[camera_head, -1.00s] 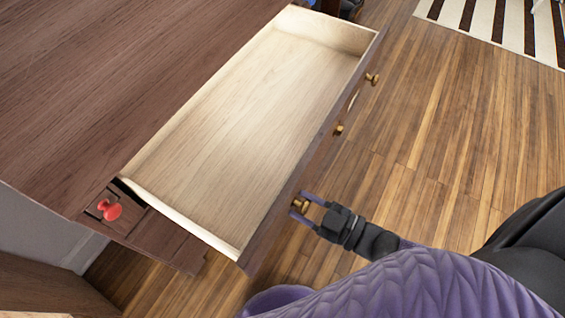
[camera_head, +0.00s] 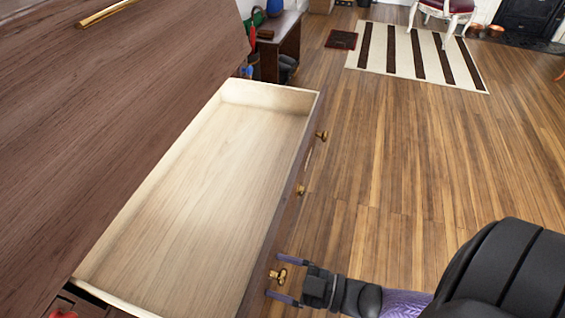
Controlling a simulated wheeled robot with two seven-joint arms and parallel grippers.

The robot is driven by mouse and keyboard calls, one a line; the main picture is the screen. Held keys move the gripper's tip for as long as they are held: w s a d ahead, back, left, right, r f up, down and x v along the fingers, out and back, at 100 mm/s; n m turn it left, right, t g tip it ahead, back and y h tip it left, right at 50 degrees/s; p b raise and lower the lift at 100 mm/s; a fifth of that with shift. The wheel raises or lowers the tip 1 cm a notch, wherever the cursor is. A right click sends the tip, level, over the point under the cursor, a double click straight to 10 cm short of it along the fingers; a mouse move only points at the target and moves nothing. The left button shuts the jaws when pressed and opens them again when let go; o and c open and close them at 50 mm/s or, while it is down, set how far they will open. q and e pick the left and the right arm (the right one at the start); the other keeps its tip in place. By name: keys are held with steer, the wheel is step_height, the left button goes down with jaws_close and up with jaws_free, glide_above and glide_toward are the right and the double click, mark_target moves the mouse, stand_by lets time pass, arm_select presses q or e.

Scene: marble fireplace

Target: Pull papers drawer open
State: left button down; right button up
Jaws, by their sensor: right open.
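The papers drawer (camera_head: 205,190) is pulled well out of the dark wooden desk (camera_head: 130,80). Its pale inside is empty. Its front carries brass knobs: a far knob (camera_head: 322,135), a small middle one (camera_head: 300,190) and a near knob (camera_head: 279,276). My right gripper (camera_head: 278,278) is open, with its two purple fingers on either side of the near knob. I cannot tell whether the fingers touch it. My left gripper is not in view.
A red knob (camera_head: 63,314) shows at the desk's lower left corner. A small dark table (camera_head: 280,40) stands beyond the desk. The wooden floor (camera_head: 400,170) right of the drawer is clear up to a striped rug (camera_head: 418,52).

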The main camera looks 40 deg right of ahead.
steer(key=p+v, duration=0.1)
steer(key=v, duration=0.9)
